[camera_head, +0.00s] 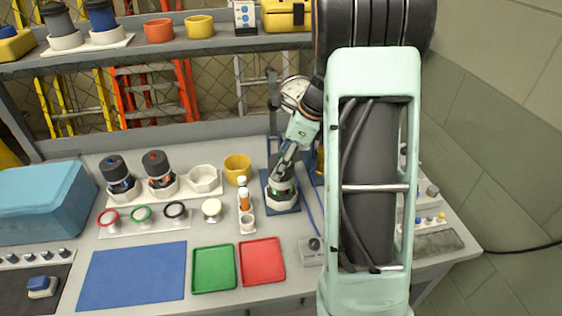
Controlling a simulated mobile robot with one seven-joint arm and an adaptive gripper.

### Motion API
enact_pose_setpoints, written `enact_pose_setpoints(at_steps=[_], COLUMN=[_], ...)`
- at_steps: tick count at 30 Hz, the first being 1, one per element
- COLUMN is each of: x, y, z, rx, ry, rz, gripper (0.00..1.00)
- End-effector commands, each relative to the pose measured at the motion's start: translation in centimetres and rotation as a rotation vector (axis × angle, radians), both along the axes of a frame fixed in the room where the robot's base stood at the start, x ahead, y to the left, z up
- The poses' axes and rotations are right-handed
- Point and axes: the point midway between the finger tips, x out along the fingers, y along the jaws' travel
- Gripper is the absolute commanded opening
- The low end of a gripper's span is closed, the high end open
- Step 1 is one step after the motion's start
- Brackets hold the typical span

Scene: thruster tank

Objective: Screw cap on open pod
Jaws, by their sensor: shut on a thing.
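The pod (282,189) stands upright in a white holder on a blue base plate, right of the middle of the bench. A small green spot shows on its side. My gripper (284,167) is directly above the pod, pointing down, and is shut on a dark cap that is mostly hidden behind the fingers. The cap is at the top of the pod. I cannot tell whether it sits on the threads or just above them. Two other pods with dark tops, one marked blue (119,177) and one marked red (158,173), stand to the left in white holders.
An empty white holder (203,180) and a yellow cup (237,169) stand left of the pod. A gauge (294,91) on a stand rises behind it. Green (214,269) and red (262,261) trays and a blue mat (134,277) lie in front. A shelf (190,47) spans above.

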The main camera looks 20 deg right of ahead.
Motion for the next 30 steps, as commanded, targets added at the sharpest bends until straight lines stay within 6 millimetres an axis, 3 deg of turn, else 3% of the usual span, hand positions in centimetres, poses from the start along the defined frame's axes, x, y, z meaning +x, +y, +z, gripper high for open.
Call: enact_pose_setpoints(at_steps=[30], x=[0.0], y=[0.0], z=[-1.2], rx=[0.000], ry=[0.000], rz=[0.000], gripper=[0.27])
